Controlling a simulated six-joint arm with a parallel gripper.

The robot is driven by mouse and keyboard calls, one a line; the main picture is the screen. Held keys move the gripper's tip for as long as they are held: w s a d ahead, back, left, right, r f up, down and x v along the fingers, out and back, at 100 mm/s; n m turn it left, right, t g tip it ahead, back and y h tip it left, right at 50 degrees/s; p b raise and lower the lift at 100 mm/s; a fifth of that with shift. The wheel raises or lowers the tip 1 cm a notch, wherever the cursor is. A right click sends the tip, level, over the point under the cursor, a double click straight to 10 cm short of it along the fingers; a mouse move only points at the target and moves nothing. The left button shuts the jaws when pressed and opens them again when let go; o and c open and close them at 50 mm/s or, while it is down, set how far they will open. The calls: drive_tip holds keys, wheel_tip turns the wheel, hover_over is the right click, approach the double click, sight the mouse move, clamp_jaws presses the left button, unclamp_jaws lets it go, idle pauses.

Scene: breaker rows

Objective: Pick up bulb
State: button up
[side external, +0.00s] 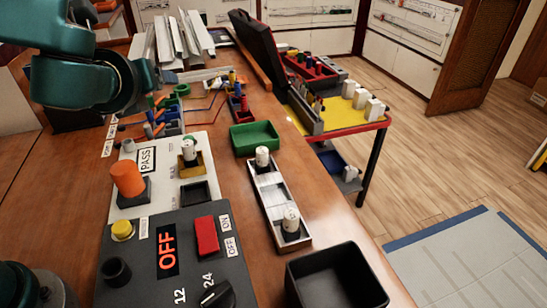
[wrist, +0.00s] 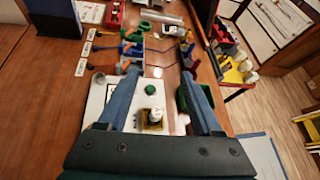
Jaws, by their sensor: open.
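No part is clearly marked as the bulb; the likeliest are small white cylindrical pieces with dark markings. One white piece (side external: 189,151) stands upright in a yellow socket (side external: 191,168) on the white PASS panel (side external: 136,204). It also shows in the wrist view (wrist: 154,116), low between my fingers. Two more, a far white piece (side external: 262,155) and a near white piece (side external: 290,219), stand in a long tray (side external: 274,199). My gripper (wrist: 161,70) is open, its blue fingers wide apart with nothing held. In the side view my fingers are out of frame.
An orange dome (side external: 127,178) rises from the panel. A dark control box (side external: 180,262) reads OFF, with a red switch (side external: 206,236). A green tray (side external: 255,136) and an empty black bin (side external: 335,278) stand near the long tray. A cart (side external: 352,120) is beyond the bench.

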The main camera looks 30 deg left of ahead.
sight(186, 152)
drive_tip(key=f+m, duration=0.1)
drive_tip(key=f, duration=0.4)
drive_tip(key=w+d+f+m, duration=0.1)
drive_tip(key=f, duration=0.3)
drive_tip(key=d+f+m+t, duration=0.1)
drive_tip(key=f, duration=0.4)
drive_tip(key=shift+w+f+h, duration=0.3)
drive_tip(key=shift+w+f, duration=0.05)
drive_tip(key=shift+w, duration=0.05)
drive_tip(key=shift+w+a+f, duration=0.3)
drive_tip(key=shift+w+a, duration=0.05)
drive_tip(key=shift+w, duration=0.1)
drive_tip(key=shift+x, duration=2)
clamp_jaws()
